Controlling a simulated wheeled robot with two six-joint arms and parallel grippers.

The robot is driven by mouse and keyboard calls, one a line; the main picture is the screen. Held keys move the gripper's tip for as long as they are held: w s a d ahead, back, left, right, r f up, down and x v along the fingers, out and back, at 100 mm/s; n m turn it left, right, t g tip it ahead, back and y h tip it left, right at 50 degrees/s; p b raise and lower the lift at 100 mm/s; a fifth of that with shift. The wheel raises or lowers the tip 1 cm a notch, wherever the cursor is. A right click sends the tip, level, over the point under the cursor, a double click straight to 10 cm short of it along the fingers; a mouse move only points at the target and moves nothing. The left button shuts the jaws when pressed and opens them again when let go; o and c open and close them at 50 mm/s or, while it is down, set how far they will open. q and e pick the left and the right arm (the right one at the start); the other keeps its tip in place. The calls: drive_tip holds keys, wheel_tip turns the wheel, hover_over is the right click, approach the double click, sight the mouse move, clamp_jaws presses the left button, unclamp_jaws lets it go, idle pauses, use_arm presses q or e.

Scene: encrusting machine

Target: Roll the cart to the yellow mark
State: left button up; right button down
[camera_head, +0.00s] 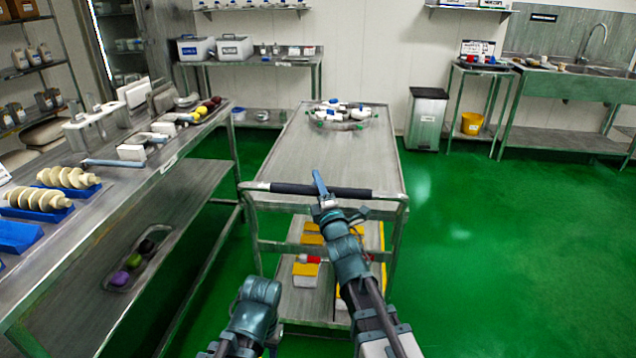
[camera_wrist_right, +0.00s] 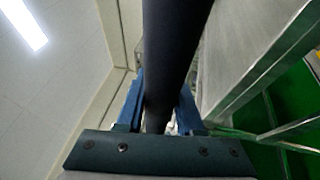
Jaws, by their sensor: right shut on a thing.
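The steel cart (camera_head: 385,165) stands in front of me, beside the long workbench on the left. Its push handle has a black grip sleeve (camera_head: 345,193) across the near end. My right gripper (camera_head: 319,184) is shut on this handle near its middle. In the right wrist view, the blue fingers of the right gripper (camera_wrist_right: 161,105) sit on both sides of the dark handle bar (camera_wrist_right: 172,50). Part of my left arm shows low in the head view, but its gripper fingers do not. No yellow mark shows on the visible floor.
A round tray (camera_head: 343,126) with white and blue items is on the cart's far end. Yellow boxes (camera_head: 305,270) are on its lower shelf. The workbench (camera_head: 150,185) is close on the left. Green floor (camera_head: 480,240) is clear to the right. A bin (camera_head: 427,118) stands beyond.

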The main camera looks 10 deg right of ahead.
use_arm(q)
drive_tip(key=shift+s+a, duration=0.15)
drive_tip(key=shift+s, duration=0.3)
use_arm(e)
drive_tip(key=shift+s+a, duration=0.15)
drive_tip(key=shift+s, duration=0.45)
drive_tip(key=c, duration=0.6)
unclamp_jaws()
drive_tip(key=shift+o, duration=0.2)
drive_tip(key=shift+s, duration=0.1)
